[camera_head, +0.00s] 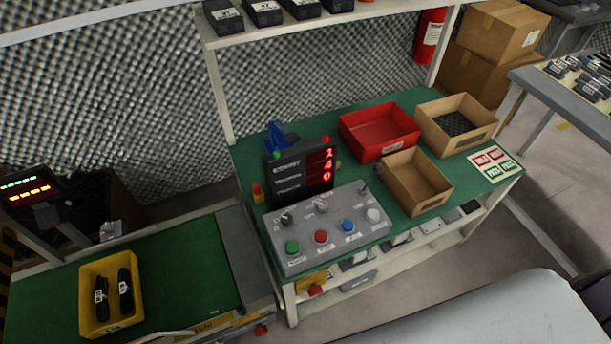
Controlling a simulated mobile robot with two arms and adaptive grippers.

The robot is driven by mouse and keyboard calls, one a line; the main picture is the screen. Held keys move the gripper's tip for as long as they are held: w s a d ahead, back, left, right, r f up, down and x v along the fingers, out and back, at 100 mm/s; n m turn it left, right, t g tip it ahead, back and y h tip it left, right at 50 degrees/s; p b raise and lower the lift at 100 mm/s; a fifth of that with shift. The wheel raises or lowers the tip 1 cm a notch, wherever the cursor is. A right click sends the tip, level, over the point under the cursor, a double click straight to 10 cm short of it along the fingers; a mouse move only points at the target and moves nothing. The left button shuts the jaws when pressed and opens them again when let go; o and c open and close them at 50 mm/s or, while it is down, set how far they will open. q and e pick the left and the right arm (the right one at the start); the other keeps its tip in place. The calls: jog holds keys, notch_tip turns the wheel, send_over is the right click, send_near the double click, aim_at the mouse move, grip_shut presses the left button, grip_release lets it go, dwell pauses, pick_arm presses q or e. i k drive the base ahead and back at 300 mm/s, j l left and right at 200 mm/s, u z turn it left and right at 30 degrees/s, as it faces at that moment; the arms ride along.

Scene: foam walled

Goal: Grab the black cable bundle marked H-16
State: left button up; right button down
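Two black cable bundles, one on the left (101,311) and one on the right (126,304), lie side by side in a yellow bin (87,283). The bin sits on the green mat of the left bench (180,275). Each bundle has a small white tag, too small to read, so I cannot tell which is H-16. Neither of my grippers shows in this view.
A control panel (335,243) with coloured buttons and a display (285,187) stands on the middle bench. A red bin (352,140) and two cardboard-coloured bins, one near (428,208) and one far (483,138), are there. The left mat is clear right of the yellow bin.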

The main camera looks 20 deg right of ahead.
aim_at(126, 306)
jog(key=u, duration=1.3)
